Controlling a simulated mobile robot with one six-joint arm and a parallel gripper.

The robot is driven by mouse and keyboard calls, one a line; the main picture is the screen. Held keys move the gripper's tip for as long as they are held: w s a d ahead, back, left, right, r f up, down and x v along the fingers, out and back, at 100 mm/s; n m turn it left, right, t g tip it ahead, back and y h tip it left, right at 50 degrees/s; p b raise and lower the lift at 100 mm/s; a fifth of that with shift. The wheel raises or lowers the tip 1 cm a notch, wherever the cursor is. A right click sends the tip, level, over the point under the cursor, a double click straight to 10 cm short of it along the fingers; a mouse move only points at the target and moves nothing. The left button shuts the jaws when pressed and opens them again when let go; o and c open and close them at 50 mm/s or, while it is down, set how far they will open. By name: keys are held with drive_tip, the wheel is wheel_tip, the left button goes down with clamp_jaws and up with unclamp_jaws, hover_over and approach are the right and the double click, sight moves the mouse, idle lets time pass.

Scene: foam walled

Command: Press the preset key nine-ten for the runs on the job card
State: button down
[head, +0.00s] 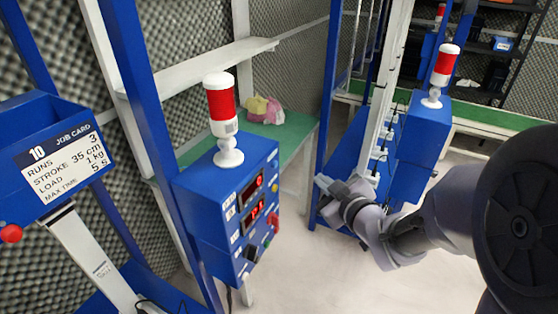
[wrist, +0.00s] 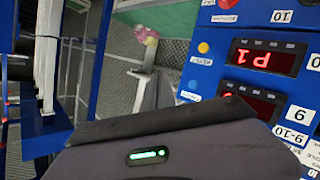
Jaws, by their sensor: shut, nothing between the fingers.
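The job card (head: 65,160) on the left in the head view is marked 10 and reads runs 3, stroke 35 cm, load 1 kg, max time 5 s. The blue control box (head: 232,205) stands mid-picture with its panel facing right.
A red-and-white beacon (head: 221,110) stands on the box. Blue posts (head: 140,90) rise beside it. A green bench (head: 285,135) with pink and yellow cloths (head: 262,108) is behind. A second blue unit (head: 425,130) with a beacon is at the right. Pale floor (head: 330,275) is open in front.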

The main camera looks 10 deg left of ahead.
sight(275, 164)
drive_tip(key=w+a, duration=0.3)
drive_tip(key=a, duration=0.5)
drive_tip(key=shift+b, duration=0.45)
drive_tip(key=shift+a, duration=0.1)
idle(1.5)
drive_tip(key=shift+w+a+b, duration=0.2)
drive_tip(key=shift+a+b, duration=0.15)
drive_tip(key=shift+b, duration=0.1)
drive_tip(key=shift+w+a+b, duration=0.15)
drive_tip(key=shift+a+b, duration=0.15)
drive_tip(key=shift+a, duration=0.15)
idle(0.5)
drive_tip(key=shift+d, duration=0.15)
drive_tip(key=shift+s+d, duration=0.35)
drive_tip(key=shift+d, duration=0.3)
